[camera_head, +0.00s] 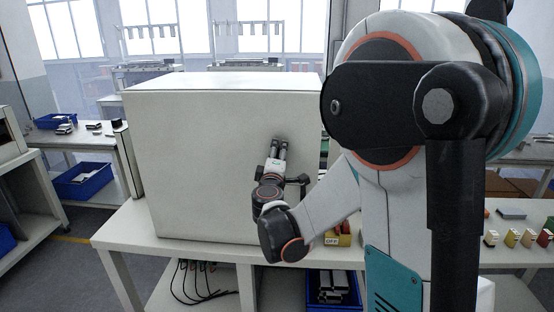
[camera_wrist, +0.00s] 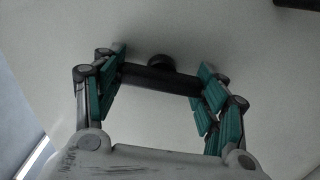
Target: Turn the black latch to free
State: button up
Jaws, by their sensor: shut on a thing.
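The black latch (camera_wrist: 160,79) is a dark bar with a round hub behind it, on a pale flat panel. In the wrist view it lies between my gripper's teal-padded fingers, tilted slightly down to the right. My gripper (camera_wrist: 164,68) is shut on its two ends. In the head view my gripper (camera_head: 280,145) reaches the front of the large white cabinet (camera_head: 195,165) near its right side. There the latch is hidden by my gripper.
The cabinet stands on a white workbench (camera_head: 115,237). My arm covers the bench's right middle. Small coloured connectors (camera_head: 511,238) sit on the bench at right. A blue bin (camera_head: 85,182) is at far left. A dark part (camera_wrist: 297,3) shows at the wrist view's top right.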

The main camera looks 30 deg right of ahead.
jog(key=shift+n, duration=1.1)
jog(key=o, duration=1.1)
jog(key=shift+f, duration=0.1)
jog(key=v, duration=1.2)
